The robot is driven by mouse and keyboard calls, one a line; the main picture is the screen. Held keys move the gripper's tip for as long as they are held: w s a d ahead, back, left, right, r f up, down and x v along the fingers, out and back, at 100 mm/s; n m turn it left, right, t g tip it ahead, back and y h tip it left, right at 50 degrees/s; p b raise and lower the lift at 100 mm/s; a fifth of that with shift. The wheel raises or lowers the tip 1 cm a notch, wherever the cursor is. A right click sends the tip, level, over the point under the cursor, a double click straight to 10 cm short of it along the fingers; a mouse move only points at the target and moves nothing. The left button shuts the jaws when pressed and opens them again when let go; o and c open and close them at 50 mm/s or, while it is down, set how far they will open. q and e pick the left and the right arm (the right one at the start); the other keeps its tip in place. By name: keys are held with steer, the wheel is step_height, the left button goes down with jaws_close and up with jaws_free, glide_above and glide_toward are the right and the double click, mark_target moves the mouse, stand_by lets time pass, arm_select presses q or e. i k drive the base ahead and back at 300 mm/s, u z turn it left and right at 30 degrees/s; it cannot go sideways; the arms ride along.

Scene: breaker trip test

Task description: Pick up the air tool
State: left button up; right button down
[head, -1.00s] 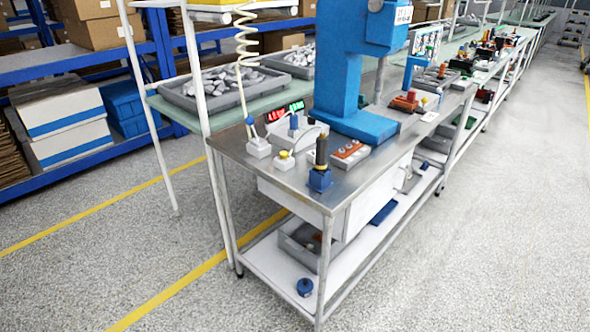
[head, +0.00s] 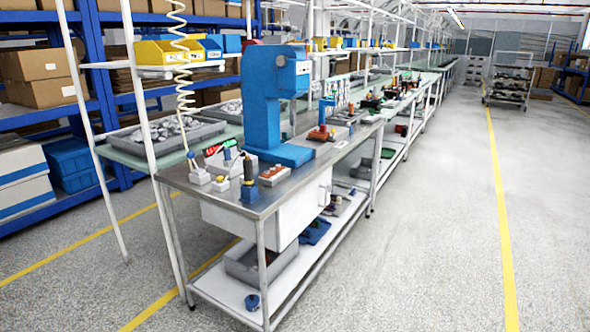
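No thing in the head view can be named as the air tool with certainty. A dark upright tool-like cylinder (head: 249,166) stands in a blue holder (head: 249,192) near the front corner of the metal workbench (head: 215,194). A cream coiled hose (head: 182,75) hangs down over the bench. Its lower end has a small dark fitting (head: 190,155) above a white block (head: 199,175). Neither of my grippers shows in the view.
A blue press (head: 262,105) stands on the bench behind the small items. A red indicator box (head: 270,176) sits beside the holder. A grey bin (head: 260,264) is on the lower shelf. Open floor (head: 430,240) lies to the right, with a yellow line (head: 499,200).

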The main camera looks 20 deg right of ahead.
mark_target(248, 179)
steer(key=z, duration=0.75)
steer(key=i, duration=0.75)
steer(key=z, duration=0.4)
